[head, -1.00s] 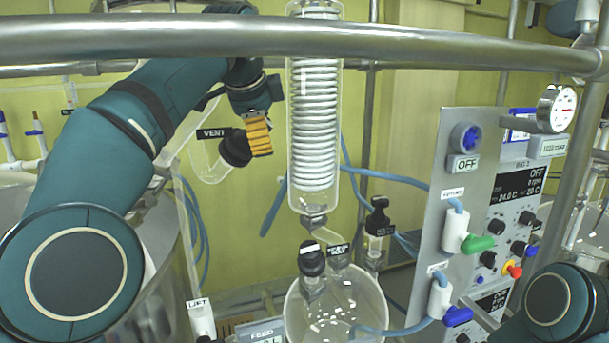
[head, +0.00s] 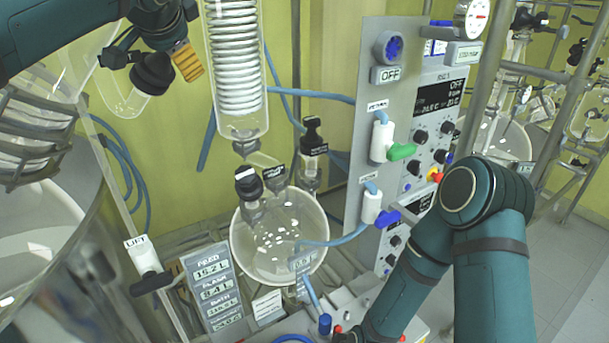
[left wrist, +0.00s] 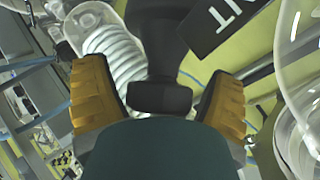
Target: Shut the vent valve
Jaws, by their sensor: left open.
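The vent valve's black knob (head: 152,73) is at the upper left in the head view, on a clear glass pipe. My left gripper (head: 186,62) is beside it, with orange finger pads. In the left wrist view the black knob (left wrist: 160,92) lies between the two spread orange fingers of my left gripper (left wrist: 157,85), with gaps showing on both sides. A black tag (left wrist: 225,22) ending in "NT" is near it. My right arm is at the lower right in the head view; its gripper is out of the picture.
A glass coil condenser (head: 236,65) stands right of my left gripper. Below are a round white-rimmed vessel (head: 237,255) and black-knobbed valves (head: 249,183). A grey control panel (head: 375,130) with green and blue handles stands to the right. The lift handle (head: 150,282) is at lower left.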

